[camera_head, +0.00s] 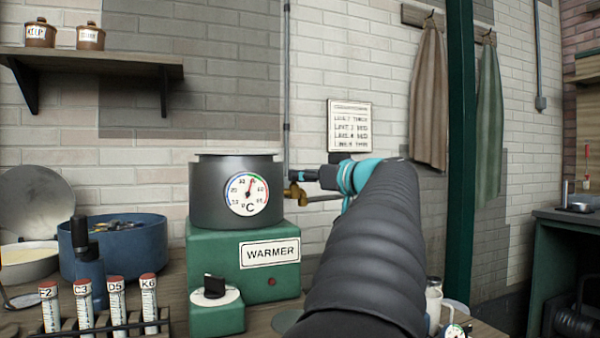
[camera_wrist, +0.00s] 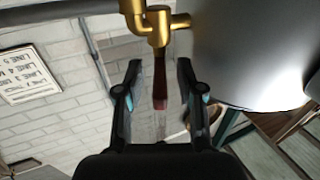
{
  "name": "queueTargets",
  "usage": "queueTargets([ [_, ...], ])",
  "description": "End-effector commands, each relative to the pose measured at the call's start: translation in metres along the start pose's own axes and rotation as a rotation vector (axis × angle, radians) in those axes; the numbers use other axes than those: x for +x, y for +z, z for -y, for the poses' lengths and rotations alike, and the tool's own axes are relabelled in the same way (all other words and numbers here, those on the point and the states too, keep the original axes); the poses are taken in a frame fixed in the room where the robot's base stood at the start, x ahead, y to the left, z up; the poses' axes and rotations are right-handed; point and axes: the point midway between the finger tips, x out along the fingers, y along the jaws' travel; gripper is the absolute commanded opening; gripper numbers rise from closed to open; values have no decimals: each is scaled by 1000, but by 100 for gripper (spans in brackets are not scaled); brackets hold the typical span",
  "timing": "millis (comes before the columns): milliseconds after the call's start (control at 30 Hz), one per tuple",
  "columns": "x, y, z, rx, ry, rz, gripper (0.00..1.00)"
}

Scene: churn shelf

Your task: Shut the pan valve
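The dark grey pan (camera_head: 208,205) with a °C dial sits on a green warmer. The brass pan valve (camera_head: 293,192) comes off its right side; in the wrist view the valve (camera_wrist: 158,22) is at the top, beside the pan's curved metal wall (camera_wrist: 235,60). A dark red lever (camera_wrist: 160,85) hangs from the valve between the fingers. My gripper (camera_wrist: 157,68) is open, one finger on each side of the lever, with a visible gap at both sides. In the head view my gripper (camera_head: 302,176) reaches the valve from the right, and my arm hides what lies below.
The green warmer (camera_head: 225,262) has a knob box (camera_head: 218,318) in front. A blue tub (camera_head: 130,252) and a rack of labelled tubes (camera_head: 115,290) stand left. A sign (camera_head: 350,126) hangs on the wall behind. A green post (camera_head: 459,150) stands right of my arm.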

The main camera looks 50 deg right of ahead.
Motion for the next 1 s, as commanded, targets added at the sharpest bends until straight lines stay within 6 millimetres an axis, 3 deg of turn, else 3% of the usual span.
queueTargets([
  [200, 16, 0, 0, -1, 0, 1, 38],
  [500, 17, 0, 0, -1, 1, 0, 38],
  [667, 17, 0, 0, -1, 1, 0, 0],
  [1000, 18, 6, 3, -2, 52, 3, 0],
])
